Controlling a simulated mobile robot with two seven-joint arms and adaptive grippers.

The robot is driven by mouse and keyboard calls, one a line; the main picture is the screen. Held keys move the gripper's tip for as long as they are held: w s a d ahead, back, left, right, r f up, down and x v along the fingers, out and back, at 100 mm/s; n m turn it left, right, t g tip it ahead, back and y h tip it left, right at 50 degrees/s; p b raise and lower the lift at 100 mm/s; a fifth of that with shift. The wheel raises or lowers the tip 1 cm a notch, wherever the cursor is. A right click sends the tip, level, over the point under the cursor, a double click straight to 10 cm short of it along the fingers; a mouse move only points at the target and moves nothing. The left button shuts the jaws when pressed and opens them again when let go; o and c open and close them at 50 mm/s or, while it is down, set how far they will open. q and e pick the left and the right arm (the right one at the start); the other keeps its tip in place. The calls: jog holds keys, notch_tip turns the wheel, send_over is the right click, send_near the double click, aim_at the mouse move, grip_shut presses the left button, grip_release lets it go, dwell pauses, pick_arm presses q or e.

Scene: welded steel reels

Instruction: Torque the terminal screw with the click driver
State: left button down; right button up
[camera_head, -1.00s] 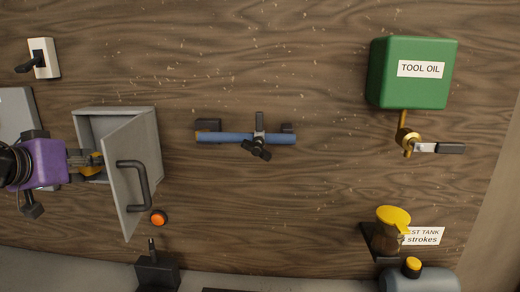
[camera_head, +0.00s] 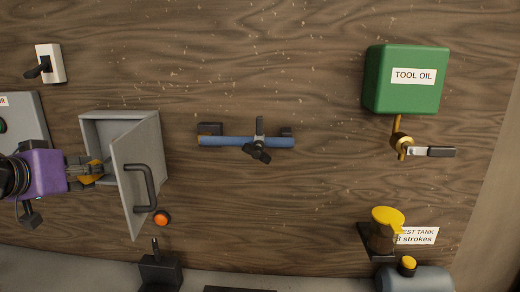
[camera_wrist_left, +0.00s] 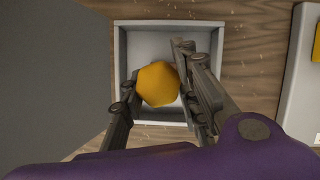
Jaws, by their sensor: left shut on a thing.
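My left gripper (camera_head: 96,170) reaches from the left into the mouth of an open grey cabinet (camera_head: 118,113). It is shut on a yellow, faceted piece (camera_wrist_left: 158,83), which shows between the fingers in the left wrist view, in front of the cabinet's pale interior. I cannot tell whether this piece is the click driver. The cabinet door (camera_head: 139,190) stands swung open on the right, with a dark handle. I cannot make out a terminal screw. My right gripper is not in view.
A grey panel (camera_head: 27,112) stands left of the cabinet. An orange button (camera_head: 162,218) sits below the door. A blue bar with a black clamp (camera_head: 228,142), a green TOOL OIL tank (camera_head: 407,95) and a yellow-topped pump (camera_head: 388,218) are to the right. Bare wood lies between.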

pick_arm(q)
jog(key=s, duration=0.8)
jog(key=shift+s+a, duration=0.2)
jog(key=shift+a, duration=0.05)
dwell(0.9)
